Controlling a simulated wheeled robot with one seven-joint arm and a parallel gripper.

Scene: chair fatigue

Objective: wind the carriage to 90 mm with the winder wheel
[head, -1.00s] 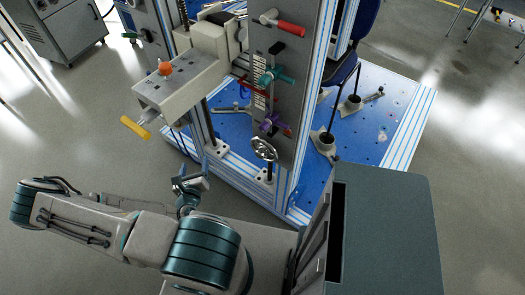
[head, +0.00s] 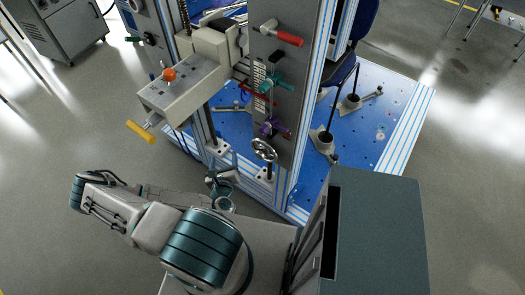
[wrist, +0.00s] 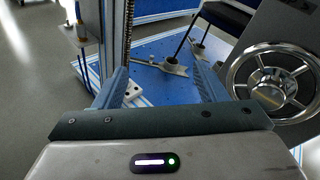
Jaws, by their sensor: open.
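The winder wheel (head: 264,150) is a small metal handwheel low on the front of the grey column. In the wrist view the wheel (wrist: 272,75) is large, with spokes and a bright rim, to the right of my open jaws. My gripper (wrist: 160,85) is open and empty, its two blue-grey fingers pointing past the wheel's left side. In the head view my gripper (head: 222,180) is small and partly hidden by my arm, just left of and below the wheel. A light grey carriage-like block (head: 185,85) with an orange knob sticks out left of the column. A scale (head: 259,77) on the column is too small to read.
Red (head: 282,33), teal (head: 275,85) and purple (head: 269,128) handles stick out of the column above the wheel. A yellow handle (head: 141,131) hangs off the block. A grey cabinet (head: 380,225) stands at the right. A blue perforated base (head: 360,110) carries a chair.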

